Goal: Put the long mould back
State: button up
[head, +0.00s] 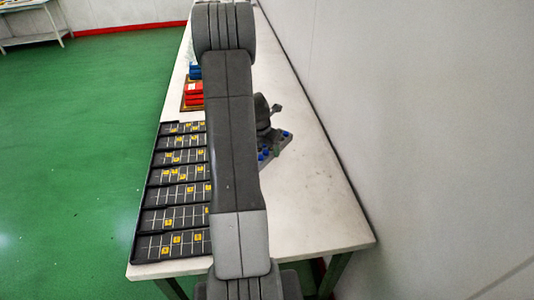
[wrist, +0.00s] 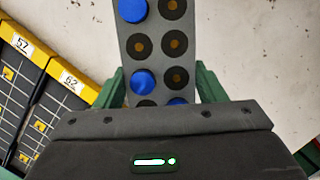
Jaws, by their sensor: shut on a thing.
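The long mould (wrist: 157,58) is a grey block with two rows of round dark cavities, some filled with blue pieces. In the wrist view it runs up from my gripper (wrist: 160,84) and out of the top edge. The green fingers are shut on its two long sides. In the head view the mould (head: 264,159) shows at the right of my arm, over the white table, with blue spots. My arm covers part of it. I cannot tell whether it touches the table.
A black rack (head: 152,192) of several slots with yellow labels lines the table's left edge; labels 57 and 62 show in the wrist view. Red and blue boxes (head: 193,92) stand farther back. The white table (head: 310,215) is clear at front right, beside a wall.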

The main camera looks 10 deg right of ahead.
aim_at(266, 149)
jog(key=shift+a+x, duration=0.15)
jog(key=shift+x, duration=0.6)
jog(key=shift+a+x, duration=0.15)
jog(key=shift+x, duration=0.55)
jog(key=shift+s, duration=0.2)
jog(key=shift+f, duration=0.1)
jog(key=shift+f, duration=0.4)
jog(key=shift+f+b, duration=0.2)
jog(key=shift+b, duration=0.1)
jog(key=o, duration=1.4)
